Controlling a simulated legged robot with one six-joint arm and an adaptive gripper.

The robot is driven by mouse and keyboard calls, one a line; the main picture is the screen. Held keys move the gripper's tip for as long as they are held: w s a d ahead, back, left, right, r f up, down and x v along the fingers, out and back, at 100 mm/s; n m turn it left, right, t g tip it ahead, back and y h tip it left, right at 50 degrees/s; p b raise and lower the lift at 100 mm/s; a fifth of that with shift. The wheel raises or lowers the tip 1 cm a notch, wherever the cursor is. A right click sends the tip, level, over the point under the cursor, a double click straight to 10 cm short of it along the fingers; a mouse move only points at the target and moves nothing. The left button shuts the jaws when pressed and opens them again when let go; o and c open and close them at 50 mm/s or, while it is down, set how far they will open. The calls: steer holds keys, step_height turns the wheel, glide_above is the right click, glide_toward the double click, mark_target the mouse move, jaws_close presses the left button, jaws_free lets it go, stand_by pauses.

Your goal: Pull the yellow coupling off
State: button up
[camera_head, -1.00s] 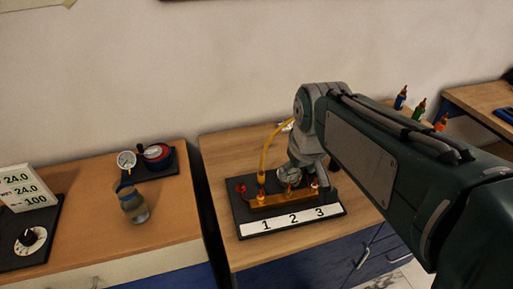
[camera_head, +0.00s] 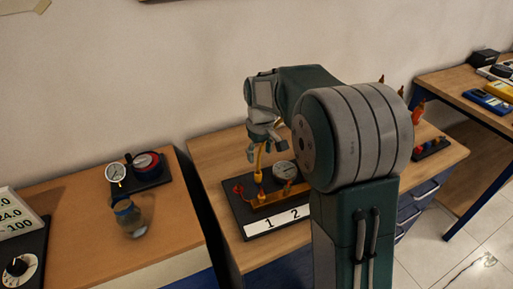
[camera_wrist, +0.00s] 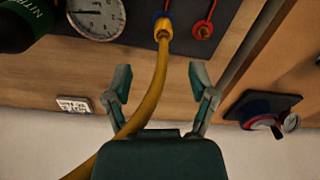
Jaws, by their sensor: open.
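The yellow coupling (camera_wrist: 163,28) with a blue collar sits on port 1 of the brass manifold (camera_head: 266,203), and a yellow hose (camera_wrist: 150,95) runs from its end. In the head view the coupling (camera_head: 258,176) stands near the manifold's left end. My gripper (camera_wrist: 160,80) is open, with a finger on either side of the hose and the coupling ahead of the fingertips. In the head view my gripper (camera_head: 267,150) hangs above and behind the manifold, partly hidden. Nothing is clamped between the fingers.
A round gauge (camera_head: 285,171) stands close right of the coupling, and a red valve (camera_head: 239,190) close left. My arm hides the manifold's right end. A dark bottle (camera_wrist: 25,22) shows in the wrist view.

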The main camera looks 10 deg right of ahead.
mark_target(257, 172)
steer(key=f, duration=0.5)
steer(key=a+f, duration=0.1)
steer(key=f, duration=0.2)
steer(key=shift+f, duration=0.1)
steer(key=shift+d+f, duration=0.35)
steer(key=shift+f, duration=0.05)
steer(key=shift+a, duration=0.1)
jaws_close()
